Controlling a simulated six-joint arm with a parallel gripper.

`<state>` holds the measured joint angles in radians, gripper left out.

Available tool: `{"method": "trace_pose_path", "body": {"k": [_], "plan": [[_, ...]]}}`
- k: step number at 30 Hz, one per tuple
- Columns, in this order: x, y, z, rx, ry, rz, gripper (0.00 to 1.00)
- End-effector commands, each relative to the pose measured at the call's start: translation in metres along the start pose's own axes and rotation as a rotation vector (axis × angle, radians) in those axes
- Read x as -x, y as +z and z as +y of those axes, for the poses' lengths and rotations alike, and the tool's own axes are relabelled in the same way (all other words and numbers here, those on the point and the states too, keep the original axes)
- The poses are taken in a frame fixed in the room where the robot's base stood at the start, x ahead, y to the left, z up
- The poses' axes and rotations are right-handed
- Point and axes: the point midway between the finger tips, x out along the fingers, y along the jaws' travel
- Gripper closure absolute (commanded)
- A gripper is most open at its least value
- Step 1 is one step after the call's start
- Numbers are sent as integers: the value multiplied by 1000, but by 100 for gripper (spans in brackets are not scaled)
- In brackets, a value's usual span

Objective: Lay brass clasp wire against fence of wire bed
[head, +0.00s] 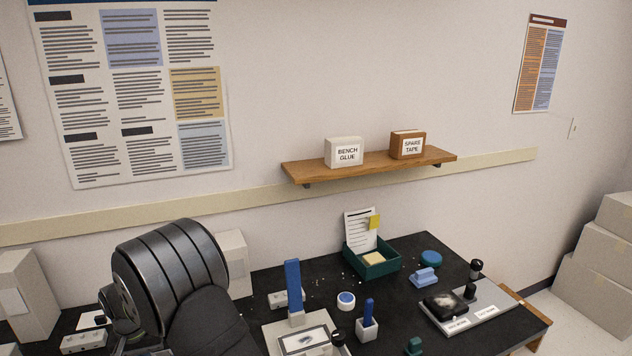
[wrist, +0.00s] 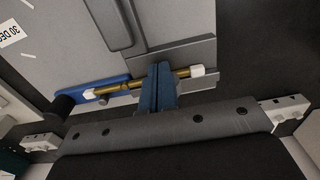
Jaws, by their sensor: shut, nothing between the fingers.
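In the wrist view, the brass clasp wire (wrist: 131,86) is a thin brass rod with white end pieces, lying at a slant across a grey plate. My gripper (wrist: 158,72) has blue fingers, shut together with nothing between them, and they hide the middle of the wire. The grey plate, seemingly the wire bed (wrist: 203,52), has a stepped edge just beyond the wire's right part. I cannot tell whether the wire touches a fence there. A blue bar (wrist: 112,84) lies along the wire's left part. The gripper and wire cannot be made out in the head view.
A grey plate with a "30 DEG" label (wrist: 10,32) fills the upper left of the wrist view. On the black bench stand a green tray (head: 372,262), an upright blue bar (head: 293,290), a small blue-handled holder (head: 367,328) and a grey board (head: 490,310).

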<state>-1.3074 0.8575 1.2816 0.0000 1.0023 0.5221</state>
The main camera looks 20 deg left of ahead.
Motion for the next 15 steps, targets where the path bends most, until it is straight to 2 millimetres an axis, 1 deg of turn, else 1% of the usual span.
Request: {"method": "trace_pose_path", "body": {"k": [15], "plan": [[1,16,0,0,0,0,100]]}}
